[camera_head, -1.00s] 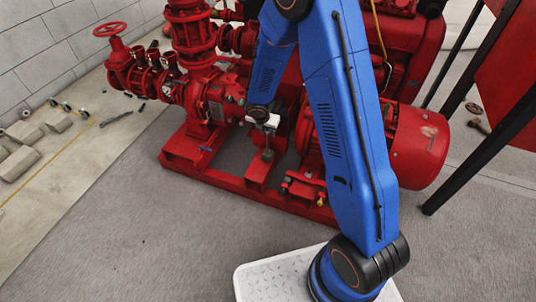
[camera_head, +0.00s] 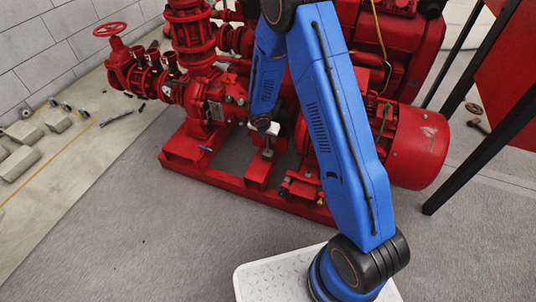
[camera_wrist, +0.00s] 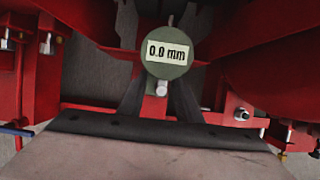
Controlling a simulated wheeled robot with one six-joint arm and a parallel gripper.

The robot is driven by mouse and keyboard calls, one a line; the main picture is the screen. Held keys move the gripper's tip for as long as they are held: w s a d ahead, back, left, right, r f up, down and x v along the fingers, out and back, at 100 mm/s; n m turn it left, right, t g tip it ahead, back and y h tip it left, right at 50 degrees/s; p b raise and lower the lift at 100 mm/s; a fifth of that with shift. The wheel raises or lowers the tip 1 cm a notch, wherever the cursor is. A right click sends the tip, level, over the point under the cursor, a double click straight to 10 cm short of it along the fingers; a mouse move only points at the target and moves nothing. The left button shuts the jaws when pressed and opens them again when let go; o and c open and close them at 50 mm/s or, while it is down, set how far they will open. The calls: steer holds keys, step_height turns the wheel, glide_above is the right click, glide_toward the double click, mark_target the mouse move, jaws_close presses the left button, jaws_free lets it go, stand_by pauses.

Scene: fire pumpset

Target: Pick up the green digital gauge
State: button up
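The green digital gauge (camera_wrist: 167,65) is round with a pale display reading "0.0 mm". In the wrist view it is upper centre, facing me, with a short metal stub below it. In the head view it is a small greenish shape (camera_head: 267,154) on the red pump frame, just below my gripper (camera_head: 264,139). In the wrist view my gripper's dark fingers (camera_wrist: 160,95) stand apart, left and right of the gauge's lower part. The gap between them shows, so the gripper is open. I see no clear contact; the gauge partly hides the fingertips.
The red pumpset (camera_head: 205,115) surrounds the gauge, with its base frame (camera_head: 240,188) below and a large red motor housing (camera_head: 420,145) at right. A blue-handled part (camera_wrist: 15,131) sits at the wrist view's left edge. The grey floor (camera_head: 130,220) in front is clear.

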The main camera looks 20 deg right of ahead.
jaws_close()
stand_by(1.4)
